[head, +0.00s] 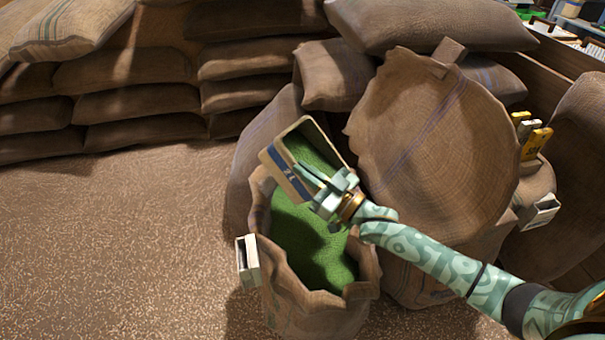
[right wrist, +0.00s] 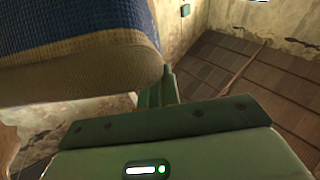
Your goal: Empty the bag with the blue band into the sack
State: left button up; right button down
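The bag with the blue band (head: 279,172) is tilted above the open sack, with its mouth towards the upper right. Fine green material shows inside it. My right gripper (head: 315,181) is shut on the side of this bag, next to the blue band. In the right wrist view the bag (right wrist: 75,65) fills the upper left, beside a finger of my right gripper (right wrist: 162,88). The open burlap sack (head: 300,308) stands below, with green material inside. Whether material is falling is hard to tell. My left gripper is out of view.
A large round burlap sack (head: 440,150) stands right behind the open sack. A pale clip (head: 247,262) sits on the open sack's left rim. Yellow-tagged tools (head: 532,135) stand at the right. Stacked full sacks (head: 125,105) line the back. The floor at left is clear.

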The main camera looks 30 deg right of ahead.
jog(key=shift+s+d+f+t+y+b, duration=0.1)
jog(key=shift+s+f+t+y+b, duration=0.15)
jog(key=shift+t+b, duration=0.45)
jog(key=shift+s+d+f+b, duration=0.1)
jog(key=shift+f+b, duration=0.05)
jog(key=shift+b, duration=0.65)
jog(key=shift+y+b, duration=0.25)
jog(key=shift+b, duration=0.05)
jog(key=shift+s+d+f+t+b, duration=0.1)
jog(key=shift+s+f+t+b, duration=0.15)
jog(key=shift+t+b, duration=0.3)
jog(key=shift+s+b, duration=0.1)
jog(key=shift+b, duration=0.4)
jog(key=shift+s+d+t+y, duration=0.1)
jog(key=shift+t+y, duration=0.2)
jog(key=shift+t, duration=0.05)
pick_arm(q)
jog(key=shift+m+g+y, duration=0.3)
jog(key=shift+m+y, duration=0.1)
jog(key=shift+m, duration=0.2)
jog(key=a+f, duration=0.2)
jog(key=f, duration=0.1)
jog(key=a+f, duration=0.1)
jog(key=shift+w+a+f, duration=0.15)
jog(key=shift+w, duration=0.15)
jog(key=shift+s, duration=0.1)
jog(key=shift+b, duration=0.3)
